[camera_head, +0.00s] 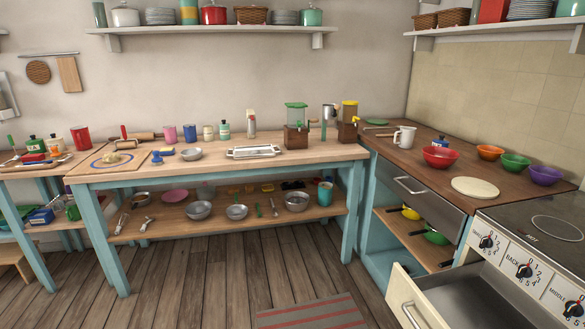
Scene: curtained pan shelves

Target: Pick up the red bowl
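The red bowl (440,157) stands upright on the brown wooden counter at the right. It is in front of a white mug (405,137) and behind a round pale board (474,188). An orange bowl (490,152) stands to its right, apart from it. Nothing hides the red bowl. Neither of my grippers shows in the head view.
A green bowl (515,163) and a purple bowl (545,175) stand farther right on the counter. An open drawer (412,300) juts out below the stove (550,235). A long wooden table (220,167) stands at the back. The plank floor (190,280) is clear around a striped mat (312,314).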

